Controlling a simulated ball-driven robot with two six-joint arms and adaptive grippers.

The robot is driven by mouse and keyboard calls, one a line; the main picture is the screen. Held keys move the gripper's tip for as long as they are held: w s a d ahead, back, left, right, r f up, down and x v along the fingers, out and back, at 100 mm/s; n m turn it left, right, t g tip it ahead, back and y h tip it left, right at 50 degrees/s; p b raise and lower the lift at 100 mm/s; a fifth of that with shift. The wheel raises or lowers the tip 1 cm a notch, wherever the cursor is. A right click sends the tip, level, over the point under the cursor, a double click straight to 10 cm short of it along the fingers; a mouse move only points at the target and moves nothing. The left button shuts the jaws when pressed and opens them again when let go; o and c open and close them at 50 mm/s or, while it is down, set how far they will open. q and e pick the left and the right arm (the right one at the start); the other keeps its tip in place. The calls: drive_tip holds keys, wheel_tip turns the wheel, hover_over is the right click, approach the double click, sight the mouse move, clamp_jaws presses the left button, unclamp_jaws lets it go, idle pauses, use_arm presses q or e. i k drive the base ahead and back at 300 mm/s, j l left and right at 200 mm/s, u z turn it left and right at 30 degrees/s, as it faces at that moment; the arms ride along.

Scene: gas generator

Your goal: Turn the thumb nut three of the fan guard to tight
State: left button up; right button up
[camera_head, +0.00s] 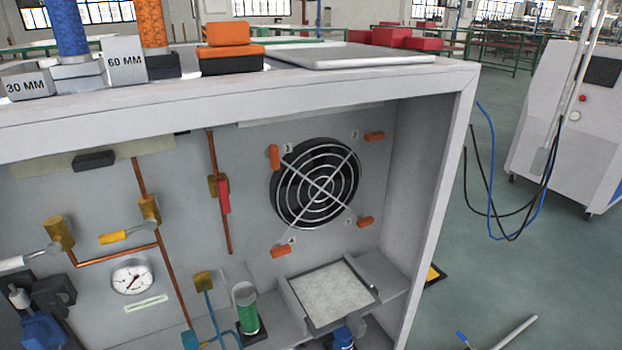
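The fan guard (318,183) is a round wire grille over a dark fan on the back panel of the open grey cabinet. Orange thumb nuts sit around it, each beside a small number label too small to read surely. The upper left nut (274,157) stands upright. The upper right nut (374,136), lower right nut (365,222) and lower left nut (281,251) lie roughly sideways. I cannot tell surely which is nut three. Neither of my grippers can be made out in the head view.
The cabinet's right wall (422,160) stands beside the fan. Below it are a framed filter panel (331,294) and a green-filled cylinder (247,310). Copper pipes, valves and a gauge (132,277) are at left. An orange-black block (231,50) lies on top.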

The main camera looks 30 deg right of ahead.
sight(362, 222)
drive_tip(key=z, duration=1)
